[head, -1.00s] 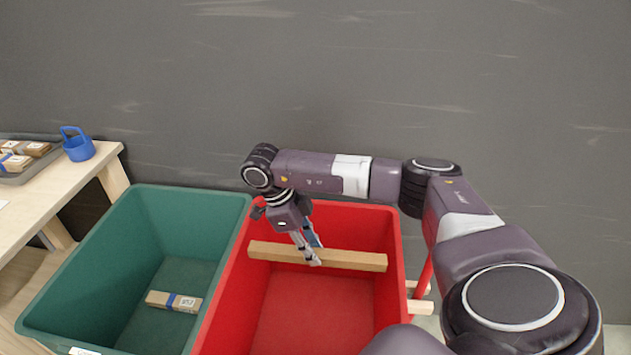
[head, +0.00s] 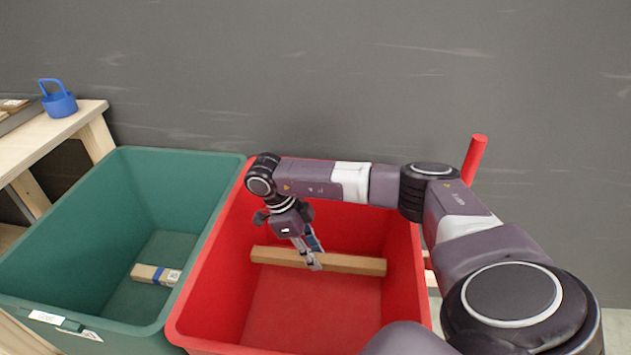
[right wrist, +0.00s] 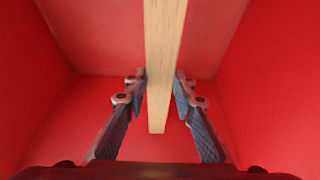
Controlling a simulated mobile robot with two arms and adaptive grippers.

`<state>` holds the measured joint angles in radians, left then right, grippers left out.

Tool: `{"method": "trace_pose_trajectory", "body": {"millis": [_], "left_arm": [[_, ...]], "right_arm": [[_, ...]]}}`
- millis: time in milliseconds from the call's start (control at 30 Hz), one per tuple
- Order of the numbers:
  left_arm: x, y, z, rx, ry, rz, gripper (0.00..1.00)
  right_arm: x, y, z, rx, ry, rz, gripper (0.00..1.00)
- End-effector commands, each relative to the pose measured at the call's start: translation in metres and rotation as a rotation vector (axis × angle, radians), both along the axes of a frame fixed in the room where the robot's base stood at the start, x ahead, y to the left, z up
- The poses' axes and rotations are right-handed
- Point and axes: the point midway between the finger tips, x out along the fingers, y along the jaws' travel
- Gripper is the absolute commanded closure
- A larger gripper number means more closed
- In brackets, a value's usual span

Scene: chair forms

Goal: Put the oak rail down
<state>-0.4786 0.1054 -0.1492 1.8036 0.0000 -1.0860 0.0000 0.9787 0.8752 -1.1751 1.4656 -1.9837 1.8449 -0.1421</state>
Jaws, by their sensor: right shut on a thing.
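The oak rail (head: 350,264) is a long pale wooden bar. In the head view it lies crosswise inside the red bin (head: 290,310), apparently above the bin's floor. My right gripper (head: 314,262) reaches down into the red bin and is shut on the rail left of its middle. In the right wrist view the rail (right wrist: 163,60) runs between the two fingers (right wrist: 160,92), with red walls and floor around it. Whether the rail touches the bin floor or walls I cannot tell. My left gripper is not in view.
A green bin (head: 110,215) stands left of the red bin, with a blue-banded wooden bundle (head: 155,275) inside. A wooden table (head: 60,130) at far left carries a blue container (head: 59,102). A red post (head: 474,158) stands behind at the right. A grey wall is behind.

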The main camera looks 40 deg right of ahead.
Motion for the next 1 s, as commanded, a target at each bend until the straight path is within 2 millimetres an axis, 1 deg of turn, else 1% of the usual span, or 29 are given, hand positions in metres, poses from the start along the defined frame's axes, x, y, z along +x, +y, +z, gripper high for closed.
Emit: {"method": "trace_pose_trajectory", "body": {"millis": [33,100,300,400,500,667,833,900,1000], "left_arm": [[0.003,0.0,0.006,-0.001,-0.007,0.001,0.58],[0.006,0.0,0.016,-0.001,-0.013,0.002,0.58],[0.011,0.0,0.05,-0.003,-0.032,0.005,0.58],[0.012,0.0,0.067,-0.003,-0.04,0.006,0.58],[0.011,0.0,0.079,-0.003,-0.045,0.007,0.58],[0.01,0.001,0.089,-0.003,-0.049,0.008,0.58],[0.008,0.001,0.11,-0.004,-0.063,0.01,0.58],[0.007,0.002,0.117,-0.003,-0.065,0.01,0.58],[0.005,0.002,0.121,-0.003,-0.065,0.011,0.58]], "right_arm": [[-0.001,0.001,-0.017,0.001,0.006,-0.001,1.0],[-0.001,0.001,-0.036,0.0,0.005,-0.001,1.0],[-0.001,0.001,-0.09,0.001,0.004,0.0,1.0],[-0.001,0.0,-0.111,0.0,0.003,-0.001,1.0],[0.0,0.001,-0.124,0.001,0.002,0.0,1.0],[0.0,0.0,-0.135,0.0,0.001,0.0,1.0],[0.0,0.001,-0.159,0.0,0.002,0.001,1.0],[0.0,0.001,-0.165,0.0,0.002,0.001,1.0],[0.0,0.001,-0.168,0.0,0.002,0.001,1.0]]}}
